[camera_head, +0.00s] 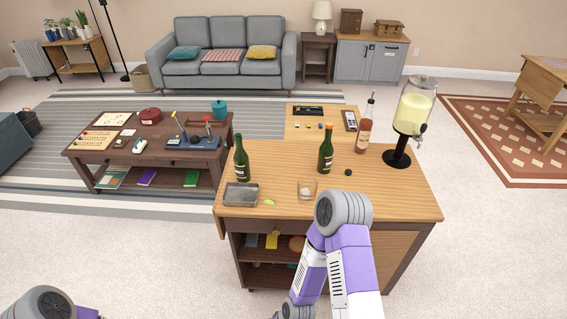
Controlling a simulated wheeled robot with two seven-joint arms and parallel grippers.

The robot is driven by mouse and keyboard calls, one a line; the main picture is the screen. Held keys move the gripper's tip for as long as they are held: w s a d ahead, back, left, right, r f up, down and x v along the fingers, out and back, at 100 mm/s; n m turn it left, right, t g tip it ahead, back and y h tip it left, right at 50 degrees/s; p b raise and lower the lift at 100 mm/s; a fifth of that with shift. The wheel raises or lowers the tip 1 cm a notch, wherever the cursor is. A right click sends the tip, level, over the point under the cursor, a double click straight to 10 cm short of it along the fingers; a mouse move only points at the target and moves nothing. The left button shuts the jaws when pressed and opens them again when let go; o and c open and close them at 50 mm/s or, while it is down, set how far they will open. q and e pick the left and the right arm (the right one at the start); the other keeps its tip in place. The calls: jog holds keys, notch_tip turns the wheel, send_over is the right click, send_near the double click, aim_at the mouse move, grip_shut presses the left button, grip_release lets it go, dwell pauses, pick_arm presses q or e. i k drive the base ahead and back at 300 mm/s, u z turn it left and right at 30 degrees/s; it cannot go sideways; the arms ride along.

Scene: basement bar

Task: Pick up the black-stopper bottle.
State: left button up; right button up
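Three bottles stand upright on the wooden bar cart. A green bottle (241,162) with a dark top stands at the left. A green bottle (325,152) with an orange top stands near the middle. A bottle of pinkish-amber liquid (364,132) with a slim dark top stands further back on the right. The tops are too small to tell for sure which is a black stopper. Neither gripper shows. Only a purple and white arm, bent in front of the cart's near edge, and a grey joint at the lower left are in view.
The cart top (400,190) also holds a drink dispenser (415,110), a glass (307,189), a grey tray (241,194), a lime wedge (270,202) and a small black piece (348,172). Its right front is clear. A coffee table (85,155) stands to the left.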

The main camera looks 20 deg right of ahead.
aim_at(241, 159)
jog(key=z, duration=0.85)
jog(key=i, duration=0.4)
jog(key=u, duration=0.05)
